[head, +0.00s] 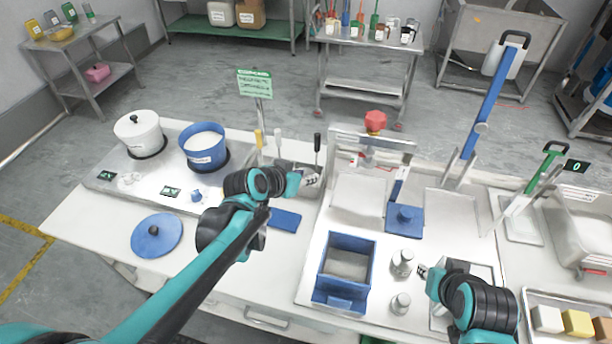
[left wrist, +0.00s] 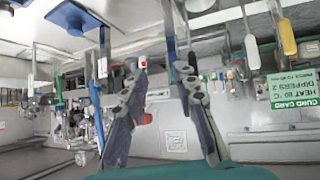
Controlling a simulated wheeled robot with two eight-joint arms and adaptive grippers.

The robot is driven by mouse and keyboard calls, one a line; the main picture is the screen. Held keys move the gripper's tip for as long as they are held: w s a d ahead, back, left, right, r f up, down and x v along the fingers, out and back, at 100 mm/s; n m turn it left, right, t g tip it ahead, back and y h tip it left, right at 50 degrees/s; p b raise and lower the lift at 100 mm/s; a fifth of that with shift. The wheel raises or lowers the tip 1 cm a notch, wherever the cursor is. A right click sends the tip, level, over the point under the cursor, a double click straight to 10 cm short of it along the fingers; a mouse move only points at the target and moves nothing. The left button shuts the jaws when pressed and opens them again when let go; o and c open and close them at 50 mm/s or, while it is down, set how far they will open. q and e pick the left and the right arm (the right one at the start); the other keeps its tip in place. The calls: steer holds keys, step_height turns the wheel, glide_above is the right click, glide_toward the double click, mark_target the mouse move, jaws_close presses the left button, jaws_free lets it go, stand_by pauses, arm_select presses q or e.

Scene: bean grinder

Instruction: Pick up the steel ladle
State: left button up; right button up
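Several upright utensils stand in a holder on the bench in the head view, with a yellow handle (head: 259,140), a white handle (head: 278,137) and a black handle (head: 317,142). I cannot tell which is the steel ladle; their lower ends are mostly hidden. My left gripper (head: 312,180) is just below the black handle. In the left wrist view its fingers (left wrist: 166,68) are apart with nothing held between them; the yellow handle (left wrist: 287,36) and white handle (left wrist: 251,48) hang at the right. My right gripper (head: 422,270) is beside a steel canister (head: 402,263); its opening is unclear.
A white pot (head: 138,130) and a blue pot (head: 204,146) stand at the left, with a blue lid (head: 156,235) in front. A blue square bin (head: 346,262) stands mid-bench. A green sign (head: 255,83) rises behind the utensils. A long blue lever (head: 485,115) stands at right.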

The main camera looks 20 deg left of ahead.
mark_target(316, 142)
arm_select(q)
steer(key=w+f+t, duration=0.1)
steer(key=w, duration=0.5)
steer(key=w+a+f+t, duration=0.1)
steer(key=w+f, duration=0.1)
steer(key=w, duration=0.4)
steer(key=w+a+f+m+t+h, duration=0.1)
steer(key=w, duration=0.5)
steer(key=shift+f+b, duration=0.25)
steer(key=shift+b, duration=0.1)
steer(key=shift+w+d+f, duration=0.1)
steer(key=shift+w+d, duration=0.05)
steer(key=shift+w, duration=0.2)
steer(key=shift+s, duration=0.1)
steer(key=c, duration=0.3)
jaws_close()
